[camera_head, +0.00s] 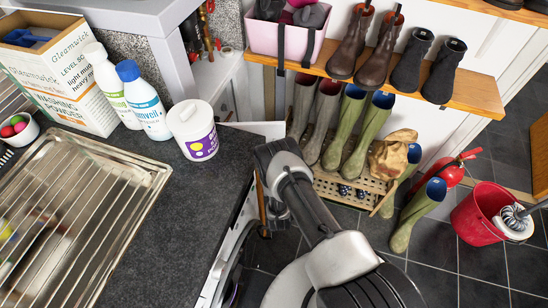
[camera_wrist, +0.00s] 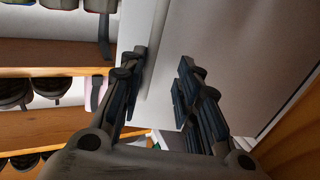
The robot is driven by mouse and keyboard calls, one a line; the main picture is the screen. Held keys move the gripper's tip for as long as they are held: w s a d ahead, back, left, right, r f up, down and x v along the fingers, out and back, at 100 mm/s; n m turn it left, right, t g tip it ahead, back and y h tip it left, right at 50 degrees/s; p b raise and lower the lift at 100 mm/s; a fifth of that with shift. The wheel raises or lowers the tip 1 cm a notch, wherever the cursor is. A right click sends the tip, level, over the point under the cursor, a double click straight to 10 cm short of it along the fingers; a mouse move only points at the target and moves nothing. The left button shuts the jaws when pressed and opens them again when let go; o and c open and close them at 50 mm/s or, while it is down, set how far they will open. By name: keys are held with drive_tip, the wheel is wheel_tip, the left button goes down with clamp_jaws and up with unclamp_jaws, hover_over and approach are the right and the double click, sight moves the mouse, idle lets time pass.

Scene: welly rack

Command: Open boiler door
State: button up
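A white panel (camera_wrist: 167,60), which looks like the boiler door, rises between and beyond my fingers in the wrist view. A pale, wide face (camera_wrist: 235,45) lies to its right; I cannot tell whether it is part of the same door. My gripper (camera_wrist: 160,85) is open, with one dark finger on each side of the panel's lower part. I cannot tell whether either finger touches it. In the head view my arm hides the gripper's fingertips, and the boiler door cannot be made out clearly.
A dark worktop (camera_head: 160,220) with a white tub (camera_head: 193,130) and bottles lies left of my arm. Tiled floor (camera_head: 440,265) shows between.

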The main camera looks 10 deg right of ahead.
drive_tip(key=shift+o, duration=0.6)
drive_tip(key=shift+a, duration=0.2)
drive_tip(key=shift+d, duration=0.1)
drive_tip(key=s, duration=0.7)
drive_tip(key=shift+s+a, duration=0.25)
drive_tip(key=shift+s, duration=0.05)
